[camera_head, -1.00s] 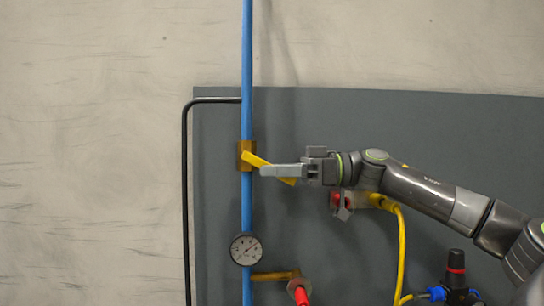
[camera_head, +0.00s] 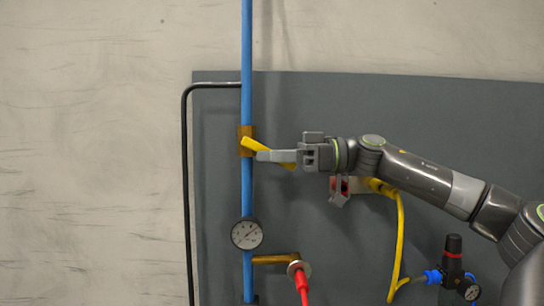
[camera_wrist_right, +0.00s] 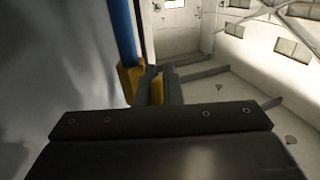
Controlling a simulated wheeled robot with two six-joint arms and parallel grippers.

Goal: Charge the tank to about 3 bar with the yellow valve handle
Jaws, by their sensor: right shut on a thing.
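The yellow valve handle (camera_head: 252,145) slants down to the right from a brass valve body (camera_head: 246,131) on the vertical blue pipe (camera_head: 247,60). My right gripper (camera_head: 264,156) comes in from the right and is shut on the handle, whose lower end shows past the fingers. In the right wrist view the yellow handle (camera_wrist_right: 156,90) stands just beyond the dark gripper body. A round white dial gauge (camera_head: 246,233) sits on the pipe below the valve; its needle is too small to read surely. The tank and my left gripper are out of view.
A dark grey panel (camera_head: 400,110) backs the pipes. A black pipe (camera_head: 186,180) runs down on the left. A yellow hose (camera_head: 401,240) hangs under my right arm, near a regulator (camera_head: 453,260).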

